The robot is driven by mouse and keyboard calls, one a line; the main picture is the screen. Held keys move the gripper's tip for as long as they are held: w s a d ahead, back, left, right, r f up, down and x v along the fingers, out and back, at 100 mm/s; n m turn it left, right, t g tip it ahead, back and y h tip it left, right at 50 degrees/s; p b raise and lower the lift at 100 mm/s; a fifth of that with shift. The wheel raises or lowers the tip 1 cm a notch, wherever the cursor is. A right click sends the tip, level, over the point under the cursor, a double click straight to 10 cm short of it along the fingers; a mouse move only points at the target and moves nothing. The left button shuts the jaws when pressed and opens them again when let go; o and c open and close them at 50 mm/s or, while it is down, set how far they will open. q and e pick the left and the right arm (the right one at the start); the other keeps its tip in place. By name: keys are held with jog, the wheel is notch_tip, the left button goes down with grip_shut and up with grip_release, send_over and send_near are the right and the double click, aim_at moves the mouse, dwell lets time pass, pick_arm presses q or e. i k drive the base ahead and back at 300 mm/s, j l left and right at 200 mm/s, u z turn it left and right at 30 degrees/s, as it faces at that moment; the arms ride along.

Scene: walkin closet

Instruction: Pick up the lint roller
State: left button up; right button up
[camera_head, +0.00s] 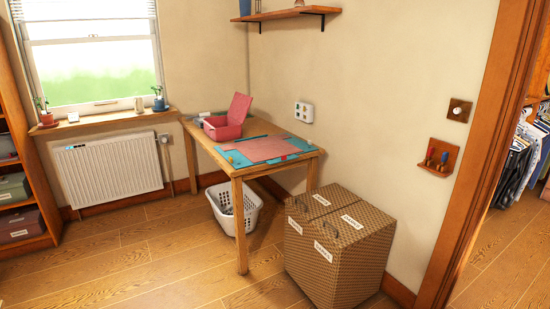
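I cannot make out a lint roller for certain in the head view. A wooden table (251,170) stands against the wall and bears small items too small to name surely. A grey-white item (202,119) lies at its back left, beside an open pink-red box (226,124). A small wooden wall holder (438,168) at the right carries items with red and dark handles (436,155); I cannot tell what they are. Neither of my grippers is in view.
A patterned lidded hamper (340,250) stands right of the table. A white basket (236,206) sits under it. A red sheet lies on a teal mat (297,157). A wooden shelf unit (45,190) is at left, a doorway at right. Floor (140,265) at front left is clear.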

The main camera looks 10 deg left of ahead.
aim_at(207, 115)
jog(key=i+j+u, duration=0.7)
jog(key=i+u, duration=0.6)
jog(key=i, duration=0.8)
jog(key=i+j+z, duration=0.15)
jog(key=i, duration=0.4)
jog(key=i+j, duration=0.1)
jog(key=i, duration=0.5)
jog(key=i+j+z, duration=0.15)
jog(key=i+z, duration=0.25)
jog(key=i, duration=0.15)
jog(key=i+j+z, duration=0.35)
jog(key=i, duration=0.15)
